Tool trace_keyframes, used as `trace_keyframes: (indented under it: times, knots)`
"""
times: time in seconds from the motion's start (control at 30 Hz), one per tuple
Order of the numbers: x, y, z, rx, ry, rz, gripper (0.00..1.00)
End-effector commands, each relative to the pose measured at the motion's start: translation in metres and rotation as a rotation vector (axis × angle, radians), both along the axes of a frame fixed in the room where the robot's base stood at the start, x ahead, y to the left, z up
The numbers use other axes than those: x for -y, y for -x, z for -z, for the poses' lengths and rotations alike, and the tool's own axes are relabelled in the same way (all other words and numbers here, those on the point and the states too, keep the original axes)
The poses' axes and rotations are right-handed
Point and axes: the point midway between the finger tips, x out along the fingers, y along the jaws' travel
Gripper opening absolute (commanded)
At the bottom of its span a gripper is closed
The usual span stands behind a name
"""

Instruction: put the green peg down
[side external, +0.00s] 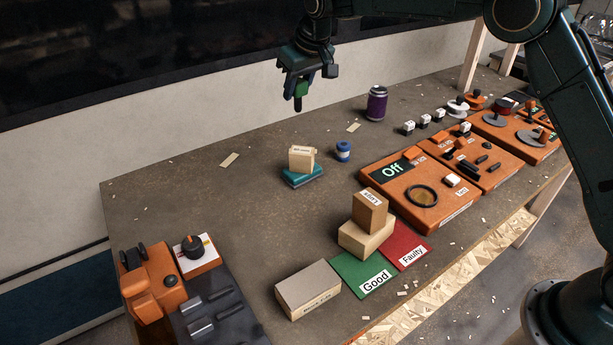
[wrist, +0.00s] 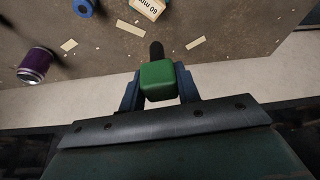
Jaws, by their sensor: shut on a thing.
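The green peg (wrist: 158,80) is held between the fingers of my gripper (wrist: 160,92) in the wrist view. A dark round end sticks out past the green block. In the side external view my gripper (side external: 298,88) is high above the far edge of the table, shut on the green peg (side external: 301,89), whose dark end points down. The peg is clear of the table surface. The fingers hide part of it.
A purple can (side external: 376,104), a blue spool (side external: 343,151) and a wooden block on a teal base (side external: 303,178) stand on the table (side external: 240,195). Orange panels (side external: 420,190) line the right. Boxes stand near the green Good mat (side external: 352,280). The back left is mostly clear.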

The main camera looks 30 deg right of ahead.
Motion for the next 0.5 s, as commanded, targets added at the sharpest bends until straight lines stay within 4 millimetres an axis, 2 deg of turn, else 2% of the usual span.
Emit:
trace_keyframes:
  times: [0.03, 0.1, 0.5]
  knots:
    - [0.022, -0.003, -0.001, 0.001, 0.0, 0.015, 0.09]
    - [0.048, -0.005, -0.001, 0.001, -0.001, 0.029, 0.09]
    - [0.188, 0.002, -0.002, 0.003, -0.002, 0.095, 0.09]
